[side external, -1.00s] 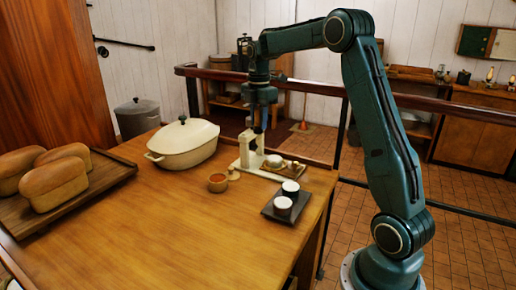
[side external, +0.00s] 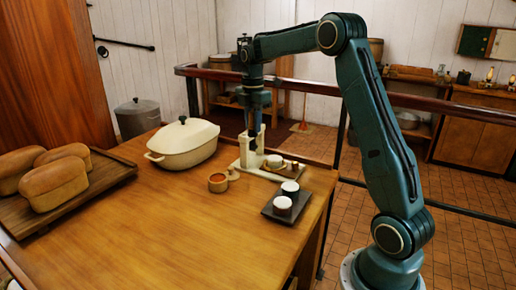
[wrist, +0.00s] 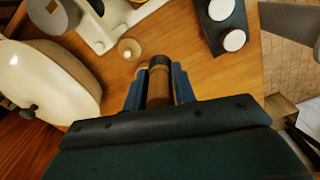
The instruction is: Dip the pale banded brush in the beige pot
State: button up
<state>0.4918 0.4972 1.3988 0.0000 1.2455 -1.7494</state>
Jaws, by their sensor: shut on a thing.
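My gripper (side external: 254,146) points down over the table beside the cream stand (side external: 243,153). In the wrist view my gripper (wrist: 158,85) is shut on a brown brush (wrist: 158,90), with a lighter band and a dark end facing away from the camera. The brush is hard to make out in the side view. I cannot make out the pot there.
A cream casserole (side external: 183,143) stands at left behind the pot. A dark tray (side external: 270,212) with two white-topped cups lies at the right edge. Loaves (side external: 55,185) sit on a board at left. The table front is clear.

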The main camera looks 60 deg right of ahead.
jog(key=w+a+f, duration=0.7)
jog(key=w+f, duration=0.1)
jog(key=w, duration=0.1)
jog(key=shift+w+a, duration=0.25)
jog(key=shift+w, duration=0.05)
jog(key=shift+f, duration=0.2)
jog(key=shift+f, duration=2.85)
jog(key=shift+f, duration=0.65)
dwell(0.4)
notch_tip(320, 180, up, 7)
dwell(1.1)
dwell(0.6)
